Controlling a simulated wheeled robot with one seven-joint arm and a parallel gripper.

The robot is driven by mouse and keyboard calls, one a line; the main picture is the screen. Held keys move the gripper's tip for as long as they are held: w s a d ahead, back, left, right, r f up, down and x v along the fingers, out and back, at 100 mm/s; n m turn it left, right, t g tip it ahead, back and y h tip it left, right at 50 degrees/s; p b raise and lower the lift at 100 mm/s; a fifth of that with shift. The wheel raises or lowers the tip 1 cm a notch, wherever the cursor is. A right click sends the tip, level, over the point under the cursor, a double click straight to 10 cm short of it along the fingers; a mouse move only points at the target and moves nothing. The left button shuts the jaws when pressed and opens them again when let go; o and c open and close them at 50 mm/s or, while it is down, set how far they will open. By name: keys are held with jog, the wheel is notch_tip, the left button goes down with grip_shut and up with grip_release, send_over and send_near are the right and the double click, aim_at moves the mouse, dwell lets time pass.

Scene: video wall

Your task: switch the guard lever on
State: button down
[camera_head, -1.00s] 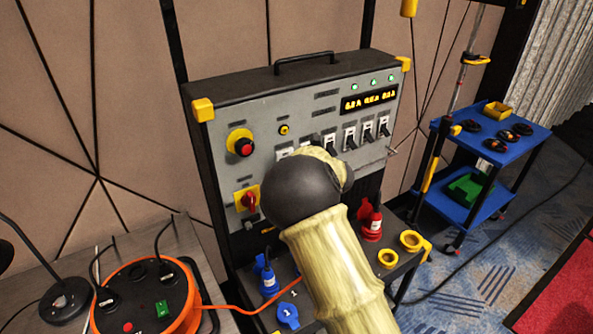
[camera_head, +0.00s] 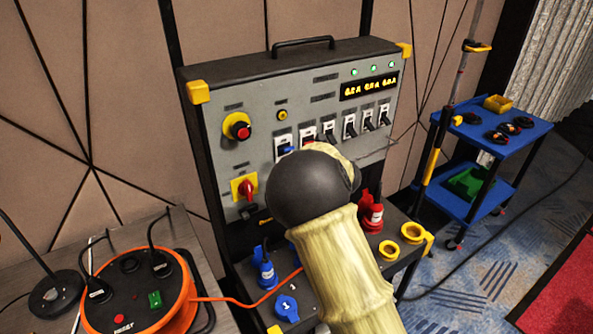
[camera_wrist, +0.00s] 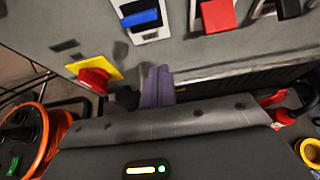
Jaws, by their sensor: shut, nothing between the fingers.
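The grey control panel (camera_head: 265,105) carries a row of switches, and I cannot tell by label which one is the guard lever. A blue lever (camera_head: 286,150) is at the row's left end, with a red lever (camera_head: 308,139) beside it and several black levers (camera_head: 349,128) to the right. The blue lever (camera_wrist: 140,19) and red lever (camera_wrist: 217,15) also show in the wrist view. My gripper (camera_wrist: 157,86) is shut and empty, below the blue lever and apart from it in that picture. In the head view my arm hides the gripper.
A red rotary switch (camera_head: 248,187) on a yellow plate and a red button (camera_head: 241,131) are at the panel's left. Blue plugs (camera_head: 265,272) and red plugs (camera_head: 373,216) stand below. An orange cable reel (camera_head: 137,296) is at left, a blue cart (camera_head: 488,145) at right.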

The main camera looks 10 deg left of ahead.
jog(key=s+d+r+b, duration=0.1)
jog(key=s+d+r, duration=0.35)
jog(key=r, duration=0.25)
jog(key=s+d+f+m+h+p, duration=0.1)
jog(key=s+d+m+h, duration=0.25)
jog(key=d+m, duration=0.7)
jog(key=s+d+f+m+h+p, duration=0.1)
jog(key=s+d+m+h+p, duration=0.2)
jog(key=d+m, duration=0.75)
jog(key=s+f+m+g+h, duration=0.1)
jog(key=s+f+m+g, duration=0.1)
jog(key=s+m, duration=0.9)
jog(key=s+f+m+g, duration=0.2)
jog(key=s+m+g, duration=0.2)
jog(key=s+m, duration=0.6)
jog(key=shift+s+m+g+h+p, duration=0.35)
jog(key=shift+s+m+g+p, duration=0.1)
jog(key=shift+m, duration=0.55)
jog(key=shift+w+d, duration=0.15)
jog(key=shift+w, duration=0.05)
